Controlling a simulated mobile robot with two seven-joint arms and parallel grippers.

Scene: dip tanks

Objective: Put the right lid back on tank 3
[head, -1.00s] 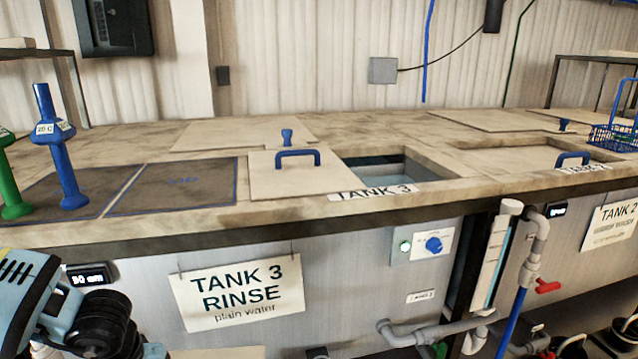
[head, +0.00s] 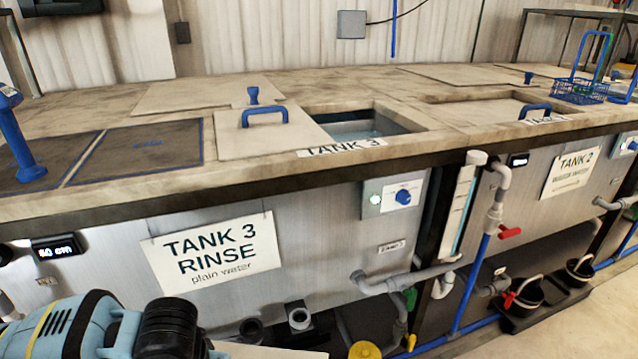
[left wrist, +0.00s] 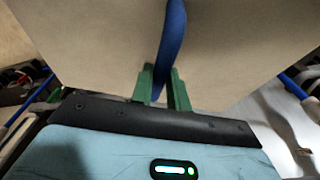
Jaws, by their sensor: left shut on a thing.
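Tank 3 shows in the head view with its white label (head: 342,148) along the front rim. Its right part is an open hole (head: 372,128) with water inside. A beige lid with a blue handle (head: 265,135) lies over the left part. In the left wrist view my left gripper (left wrist: 162,78) has its green fingers shut on the blue handle (left wrist: 172,40) of a beige lid (left wrist: 90,45). A pale edge (head: 270,351), probably of this lid, shows at the bottom of the head view, below the tank top. My right gripper is not in view.
Tank 2 (head: 572,172) stands to the right, with a lid and a blue basket (head: 580,90). Pipes (head: 400,284) and a red valve handle (head: 510,232) stick out in front. Black buckets (head: 520,292) stand low at the right. A blue upright handle (head: 18,140) stands at the left.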

